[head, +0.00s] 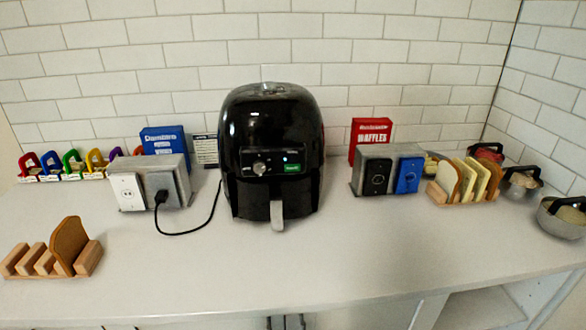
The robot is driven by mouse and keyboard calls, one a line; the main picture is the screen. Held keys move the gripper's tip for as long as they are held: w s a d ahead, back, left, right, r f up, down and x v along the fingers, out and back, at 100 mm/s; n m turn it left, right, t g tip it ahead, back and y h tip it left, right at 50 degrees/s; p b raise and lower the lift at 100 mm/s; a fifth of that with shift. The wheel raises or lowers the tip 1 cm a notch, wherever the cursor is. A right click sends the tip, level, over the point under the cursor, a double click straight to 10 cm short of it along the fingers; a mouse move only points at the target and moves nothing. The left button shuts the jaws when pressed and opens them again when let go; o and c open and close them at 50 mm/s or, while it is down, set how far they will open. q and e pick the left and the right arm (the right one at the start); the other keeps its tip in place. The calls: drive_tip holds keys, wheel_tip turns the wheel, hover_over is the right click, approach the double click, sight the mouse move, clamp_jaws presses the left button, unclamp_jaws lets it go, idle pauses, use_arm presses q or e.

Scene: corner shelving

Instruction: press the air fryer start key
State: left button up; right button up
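The black air fryer (271,110) stands upright on the white counter, near the middle of the head view. Its front panel has a round silver knob (260,168), a small lit blue dot (285,157) and a green key (292,168) to the right of the knob. The label on the green key is too small to read. The drawer below the panel looks shut, with a light grey handle (277,215) pointing down at the front.
A socket box (126,191) with a plugged black cord (190,231) stands left of the fryer. A box with black and blue plates (376,178) and a red waffles box (371,134) stand right. Wooden racks hold bread at both sides. The counter (330,265) before the fryer is clear.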

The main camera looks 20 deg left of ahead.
use_arm(q)
clamp_jaws()
drive_tip(key=shift+a, duration=0.1)
idle(1.2)
